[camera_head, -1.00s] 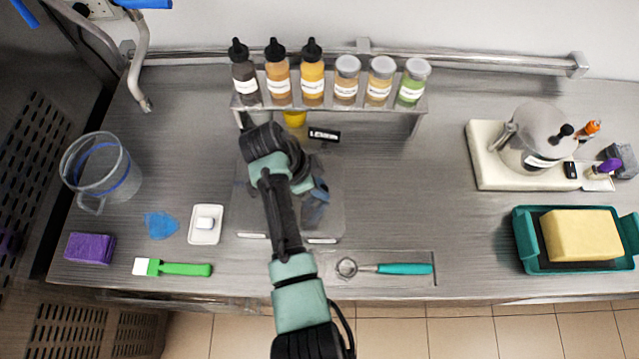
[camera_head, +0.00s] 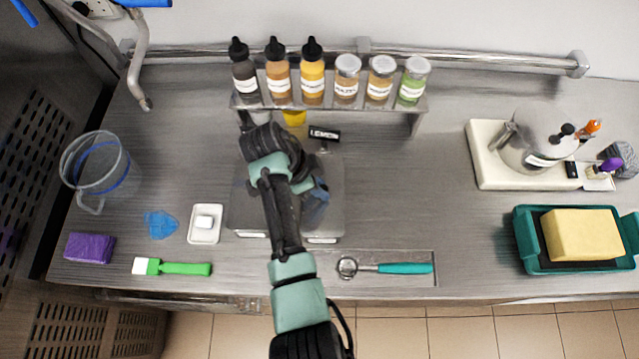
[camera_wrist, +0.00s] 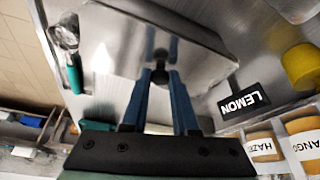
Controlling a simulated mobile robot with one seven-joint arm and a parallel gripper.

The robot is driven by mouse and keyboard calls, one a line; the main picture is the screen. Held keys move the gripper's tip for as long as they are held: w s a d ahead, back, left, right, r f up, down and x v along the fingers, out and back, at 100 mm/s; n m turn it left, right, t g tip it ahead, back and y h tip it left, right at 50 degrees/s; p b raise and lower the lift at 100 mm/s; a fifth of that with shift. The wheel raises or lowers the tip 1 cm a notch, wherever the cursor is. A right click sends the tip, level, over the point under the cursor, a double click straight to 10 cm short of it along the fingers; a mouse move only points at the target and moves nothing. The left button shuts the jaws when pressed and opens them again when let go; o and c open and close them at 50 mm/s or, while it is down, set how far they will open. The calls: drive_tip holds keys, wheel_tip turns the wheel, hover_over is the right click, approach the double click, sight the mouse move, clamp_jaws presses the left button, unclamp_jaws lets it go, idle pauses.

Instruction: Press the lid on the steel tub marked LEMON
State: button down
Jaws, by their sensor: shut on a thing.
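My gripper (camera_wrist: 158,78) is shut on the small black knob (camera_wrist: 160,76) of a flat steel lid (camera_wrist: 110,45). In the head view my arm covers most of the lid, and steel surface (camera_head: 328,222) shows on both sides of it. The black tag reading LEMON (camera_head: 324,134) stands just behind this steel; it also shows in the wrist view (camera_wrist: 245,102), close to the lid's edge. The tub's walls are mostly hidden. I cannot tell whether the lid is seated on the rim or above it.
A rack (camera_head: 350,106) with several bottles and jars stands behind. A teal-handled scoop (camera_head: 400,268) lies in front right. At left are a green brush (camera_head: 180,268), a white dish (camera_head: 205,236) and a clear jug (camera_head: 95,170).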

idle(0.3)
drive_tip(key=shift+c, duration=0.6)
unclamp_jaws()
drive_tip(key=shift+r+p, duration=0.65)
drive_tip(key=shift+r, duration=0.05)
drive_tip(key=shift+r+p, duration=2.45)
drive_tip(key=shift+r, duration=0.35)
clamp_jaws()
